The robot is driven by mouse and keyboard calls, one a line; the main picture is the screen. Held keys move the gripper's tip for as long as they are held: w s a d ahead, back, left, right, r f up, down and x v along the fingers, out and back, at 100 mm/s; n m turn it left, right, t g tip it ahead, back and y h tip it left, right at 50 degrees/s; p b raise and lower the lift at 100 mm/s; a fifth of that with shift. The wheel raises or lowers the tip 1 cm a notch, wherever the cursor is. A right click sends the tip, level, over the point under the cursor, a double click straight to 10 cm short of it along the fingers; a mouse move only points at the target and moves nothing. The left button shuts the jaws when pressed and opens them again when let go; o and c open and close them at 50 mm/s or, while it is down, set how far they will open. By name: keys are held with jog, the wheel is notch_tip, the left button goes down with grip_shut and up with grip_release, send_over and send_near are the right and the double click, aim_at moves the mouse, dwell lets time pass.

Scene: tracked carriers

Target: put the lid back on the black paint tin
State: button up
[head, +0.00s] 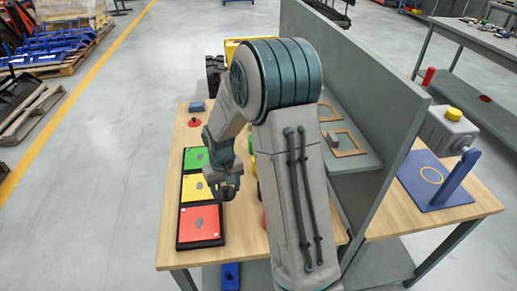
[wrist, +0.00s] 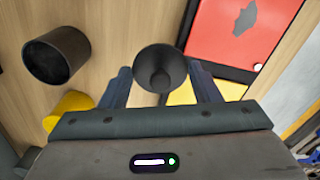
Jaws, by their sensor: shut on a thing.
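My gripper (wrist: 160,85) is shut on a dark round piece (wrist: 160,60), which looks like the black lid with a knob in its middle. In the head view my gripper (head: 229,190) is low over the yellow and red panels, with the dark piece at its tips. A black open tin (wrist: 57,54) stands on the wooden table to the left of the gripper in the wrist view, apart from the held piece. I see into its open mouth. In the head view I cannot make out this tin; my arm covers that part of the table.
A yellow object (wrist: 68,108) is beside the black tin, partly hidden by my gripper. Green (head: 197,158), yellow (head: 190,192) and red (head: 200,222) panels line the table's left side. A red disc (head: 194,122) lies behind them. A grey partition (head: 375,120) stands at right.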

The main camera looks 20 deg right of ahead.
jog(key=s+d+r+n+p, duration=0.25)
jog(key=d+r+n, duration=0.35)
jog(key=d, duration=0.7)
jog(key=shift+m, duration=0.3)
jog(key=shift+w+f+b, duration=0.25)
jog(key=shift+f+b, duration=0.85)
jog(key=shift+f, duration=0.2)
jog(key=shift+w+f+b, duration=0.25)
jog(key=shift+f+b, duration=0.85)
jog(key=shift+f, duration=0.15)
jog(key=shift+s+d, duration=0.15)
jog(key=shift+f, duration=0.15)
jog(key=o, duration=1.4)
jog(key=shift+o, duration=0.2)
